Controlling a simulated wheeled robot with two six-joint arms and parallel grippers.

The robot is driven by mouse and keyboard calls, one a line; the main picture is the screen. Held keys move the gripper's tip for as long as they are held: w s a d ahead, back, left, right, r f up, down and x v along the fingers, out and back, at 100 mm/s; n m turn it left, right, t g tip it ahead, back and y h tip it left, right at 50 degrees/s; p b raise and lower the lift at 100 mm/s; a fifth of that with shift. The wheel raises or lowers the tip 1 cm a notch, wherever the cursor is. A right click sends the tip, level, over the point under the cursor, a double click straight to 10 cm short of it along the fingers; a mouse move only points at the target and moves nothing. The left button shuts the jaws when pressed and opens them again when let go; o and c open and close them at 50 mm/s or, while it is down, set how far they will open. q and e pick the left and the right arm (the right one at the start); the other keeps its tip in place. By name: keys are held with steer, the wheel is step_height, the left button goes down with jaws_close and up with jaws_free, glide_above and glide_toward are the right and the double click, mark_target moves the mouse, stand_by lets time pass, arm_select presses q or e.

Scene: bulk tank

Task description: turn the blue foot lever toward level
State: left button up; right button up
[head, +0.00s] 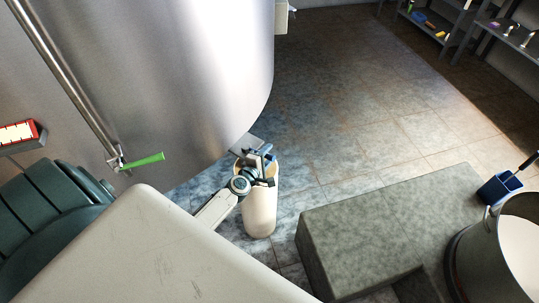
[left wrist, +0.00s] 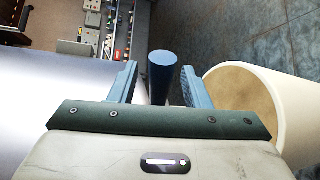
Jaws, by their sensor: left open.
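The blue foot lever (left wrist: 163,72) shows in the left wrist view as a round blue end, standing between the two blue fingers of my left gripper (left wrist: 159,72). A gap shows between the lever and each finger, so the jaws are open around it and not clamped. In the head view my left gripper (head: 265,163) is above the cream cylindrical leg (head: 260,212), by the tank's lower edge. There the small blue lever is hard to tell from the fingers. The lever's lower part is hidden. My right gripper is not in view.
The large steel tank (head: 200,75) fills the upper left, with a green-handled valve (head: 142,161) on its pipe. A grey stone step (head: 385,225) is at right, near a steel pot (head: 475,255) and a blue caddy (head: 500,188). The tiled floor beyond is clear.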

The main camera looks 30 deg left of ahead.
arm_select(q)
steer(key=shift+x, duration=0.85)
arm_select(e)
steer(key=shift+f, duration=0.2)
arm_select(q)
steer(key=shift+s, duration=0.1)
